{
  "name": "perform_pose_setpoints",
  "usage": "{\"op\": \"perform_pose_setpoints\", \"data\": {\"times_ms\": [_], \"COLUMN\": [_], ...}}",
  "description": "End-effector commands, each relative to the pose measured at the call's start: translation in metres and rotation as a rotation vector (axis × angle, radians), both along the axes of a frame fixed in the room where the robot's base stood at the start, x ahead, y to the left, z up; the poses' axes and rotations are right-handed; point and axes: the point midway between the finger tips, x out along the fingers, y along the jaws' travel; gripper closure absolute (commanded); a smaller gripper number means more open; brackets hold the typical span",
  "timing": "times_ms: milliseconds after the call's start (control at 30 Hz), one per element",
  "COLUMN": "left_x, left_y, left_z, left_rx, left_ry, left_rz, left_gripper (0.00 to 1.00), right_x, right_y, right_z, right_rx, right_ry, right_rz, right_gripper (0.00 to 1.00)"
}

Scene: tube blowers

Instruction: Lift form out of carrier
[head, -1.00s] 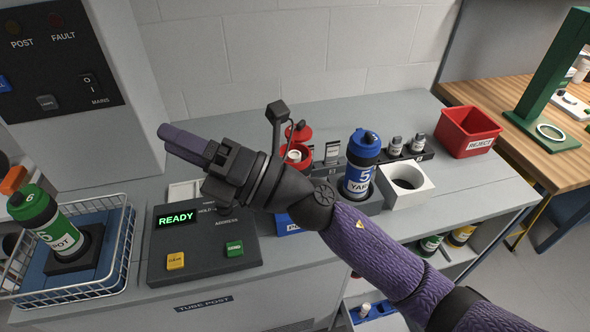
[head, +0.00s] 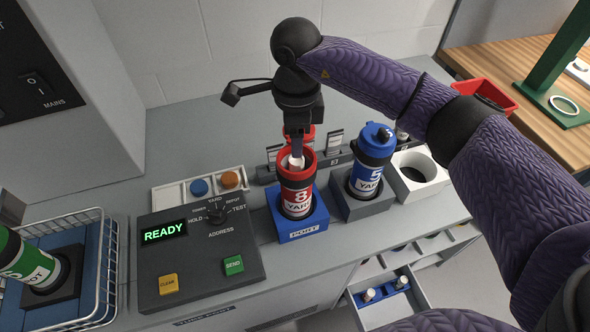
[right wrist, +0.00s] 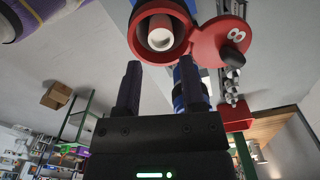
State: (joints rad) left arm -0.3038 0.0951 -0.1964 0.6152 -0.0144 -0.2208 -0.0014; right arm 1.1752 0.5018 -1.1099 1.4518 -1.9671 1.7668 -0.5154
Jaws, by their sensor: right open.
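The red carrier (head: 297,198), marked 8, stands upright in the blue block marked PORT (head: 299,230). Its lid (right wrist: 226,40) is swung open in the right wrist view. The form (head: 296,162), a white roll, shows in the carrier's mouth; it also shows in the right wrist view (right wrist: 161,38). My right gripper (head: 297,150) points down just above the mouth in the head view. In the right wrist view its two fingers (right wrist: 158,72) stand apart with nothing between them. My left gripper is not in view.
A blue carrier (head: 367,165), marked 5, stands close at the right in a grey block. A white block (head: 420,178) with a round hole and a red bin (head: 484,97) lie beyond. The control box (head: 200,262) reads READY.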

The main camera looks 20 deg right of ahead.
Motion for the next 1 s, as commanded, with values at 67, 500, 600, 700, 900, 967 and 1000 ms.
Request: {"op": "perform_pose_setpoints", "data": {"times_ms": [67, 500, 600, 700, 900, 967, 1000], "left_x": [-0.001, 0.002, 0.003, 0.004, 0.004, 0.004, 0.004], "left_y": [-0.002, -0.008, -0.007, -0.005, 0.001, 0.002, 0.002], "left_z": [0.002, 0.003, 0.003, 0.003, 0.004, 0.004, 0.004], "left_rx": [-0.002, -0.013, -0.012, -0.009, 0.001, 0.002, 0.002], "left_ry": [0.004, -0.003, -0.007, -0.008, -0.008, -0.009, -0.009], "left_rz": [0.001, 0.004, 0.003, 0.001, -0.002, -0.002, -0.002], "left_gripper": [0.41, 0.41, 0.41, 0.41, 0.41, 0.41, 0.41], "right_x": [-0.001, -0.001, -0.001, -0.001, -0.001, -0.001, -0.001], "right_y": [-0.001, -0.002, -0.002, -0.002, -0.002, -0.002, -0.002], "right_z": [-0.014, -0.053, -0.053, -0.052, -0.052, -0.052, -0.052], "right_rx": [0.0, 0.003, 0.003, 0.004, 0.004, 0.004, 0.004], "right_ry": [0.005, -0.001, -0.001, -0.001, -0.001, -0.001, -0.001], "right_rz": [-0.001, 0.002, 0.001, 0.001, 0.001, 0.001, 0.001], "right_gripper": [0.49, 0.49, 0.7, 0.91, 1.0, 1.0, 1.0]}}
